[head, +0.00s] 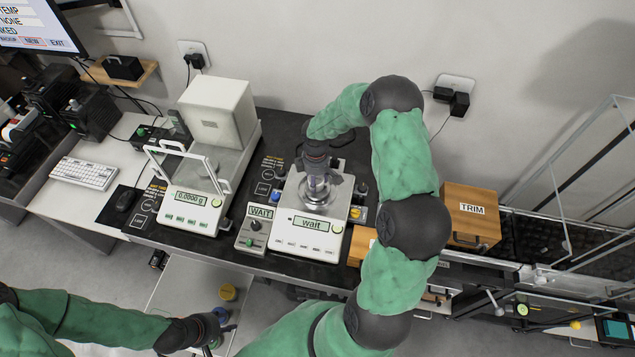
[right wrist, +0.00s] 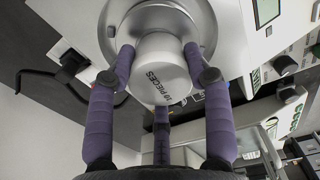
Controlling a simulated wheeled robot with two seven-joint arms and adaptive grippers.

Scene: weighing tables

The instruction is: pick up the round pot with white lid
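The round pot with white lid (right wrist: 160,78) is in the right wrist view, its lid marked with "PIECES" lettering. It is at the round metal pan (right wrist: 143,15) of the right-hand balance; I cannot tell whether it rests on it or is just clear of it. My right gripper (right wrist: 160,62) has its purple fingers bent inward against the pot's sides, with a third finger at the near side. In the head view my right gripper (head: 318,172) points down over that balance (head: 305,235) and largely hides the pot. My left gripper (head: 212,335) is low at the left, its fingers unclear.
A second balance (head: 190,205) with a glass shield reads 0.0000 g to the left. The right balance and a small box (head: 252,235) show "wait". A wooden TRIM box (head: 470,215) stands right.

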